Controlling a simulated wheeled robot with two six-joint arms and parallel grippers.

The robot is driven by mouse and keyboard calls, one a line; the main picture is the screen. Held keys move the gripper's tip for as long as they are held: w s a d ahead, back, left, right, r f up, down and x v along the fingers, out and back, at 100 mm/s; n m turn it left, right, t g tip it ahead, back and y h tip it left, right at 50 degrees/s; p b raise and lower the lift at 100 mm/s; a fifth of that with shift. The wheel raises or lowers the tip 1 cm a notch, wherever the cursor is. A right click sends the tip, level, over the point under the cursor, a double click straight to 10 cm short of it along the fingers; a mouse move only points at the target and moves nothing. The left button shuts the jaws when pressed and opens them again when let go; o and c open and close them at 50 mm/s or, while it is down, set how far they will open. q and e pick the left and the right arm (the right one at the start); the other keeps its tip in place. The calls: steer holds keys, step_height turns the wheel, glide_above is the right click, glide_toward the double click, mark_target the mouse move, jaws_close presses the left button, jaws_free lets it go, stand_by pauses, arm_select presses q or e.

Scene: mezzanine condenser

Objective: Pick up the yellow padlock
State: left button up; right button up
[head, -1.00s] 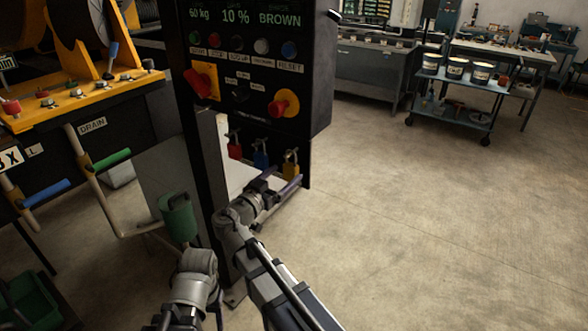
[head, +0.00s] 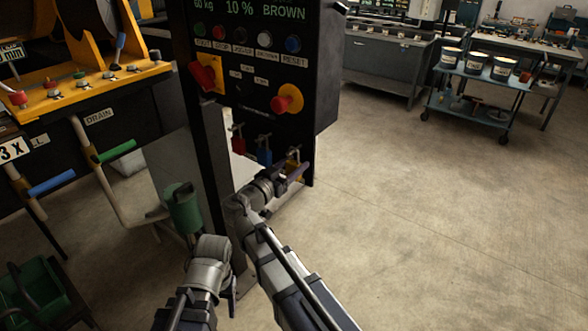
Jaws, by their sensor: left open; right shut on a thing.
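The yellow padlock (head: 294,165) hangs at the lower right of the black control panel, with its metal shackle upward. My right gripper (head: 291,172) is shut on the yellow padlock, and its dark fingers cover part of the padlock's body. The top of the padlock and the shackle stay visible above the fingers. My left gripper (head: 232,288) is low in the picture, apart from the padlocks; it is open, but its fingers are mostly hidden by the arm.
A red padlock (head: 238,143) and a blue padlock (head: 264,155) hang left of the yellow one. The control panel (head: 262,70) stands just above. A green container (head: 184,208) is near my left arm. Open floor (head: 400,220) lies to the right; a blue cart (head: 470,105) stands behind.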

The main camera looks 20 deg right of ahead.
jaws_close()
arm_select(q)
steer(key=shift+a+r+p, duration=0.1)
steer(key=shift+r+p, duration=0.2)
arm_select(e)
steer(key=shift+r, duration=0.3)
